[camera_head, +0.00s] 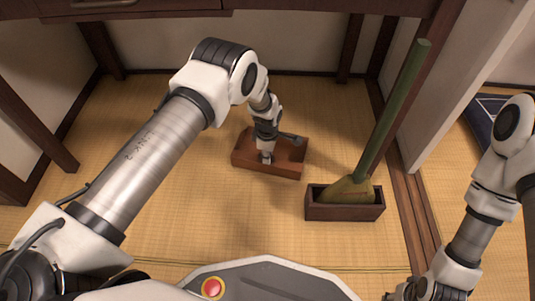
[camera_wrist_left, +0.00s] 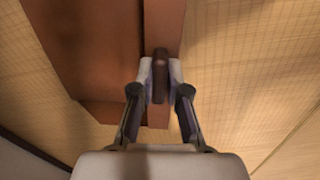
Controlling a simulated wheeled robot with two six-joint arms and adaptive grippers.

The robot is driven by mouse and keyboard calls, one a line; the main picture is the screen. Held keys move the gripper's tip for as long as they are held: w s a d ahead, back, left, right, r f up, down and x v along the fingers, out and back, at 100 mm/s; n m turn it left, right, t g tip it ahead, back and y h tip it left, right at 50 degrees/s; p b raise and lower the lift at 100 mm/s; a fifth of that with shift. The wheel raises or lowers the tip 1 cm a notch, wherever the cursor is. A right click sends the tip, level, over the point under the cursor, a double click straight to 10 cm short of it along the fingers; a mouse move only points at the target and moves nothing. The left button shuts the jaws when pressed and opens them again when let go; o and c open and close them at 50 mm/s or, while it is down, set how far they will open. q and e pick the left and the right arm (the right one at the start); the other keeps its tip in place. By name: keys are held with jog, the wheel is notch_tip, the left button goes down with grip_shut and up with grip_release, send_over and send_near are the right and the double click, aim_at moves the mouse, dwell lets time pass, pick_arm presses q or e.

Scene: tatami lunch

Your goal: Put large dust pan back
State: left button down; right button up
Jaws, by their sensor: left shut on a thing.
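The large dust pan (camera_head: 245,157) is a reddish-brown, wide, flat piece at the middle of the head view, on or just above the tatami; I cannot tell which. My left gripper (camera_head: 267,157) reaches down over it. In the left wrist view, the gripper (camera_wrist_left: 160,78) is shut on a dark brown upright part (camera_wrist_left: 160,62) of the dust pan (camera_wrist_left: 85,45). The fingers hide part of that grip. My right arm comes in at the right, and its end is at the bottom edge of the head view, too cut off to read its jaws.
A green-handled broom (camera_head: 392,115) stands tilted in a dark wooden box (camera_head: 345,211), right of the dust pan. Dark wooden furniture legs (camera_head: 35,125) stand at the left. A wooden sill and white wall panel are at the right. Tatami (camera_head: 180,235) is clear in front.

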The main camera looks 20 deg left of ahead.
pick_arm(q)
jog(key=c, duration=1.1)
grip_release()
jog(key=shift+r, duration=0.1)
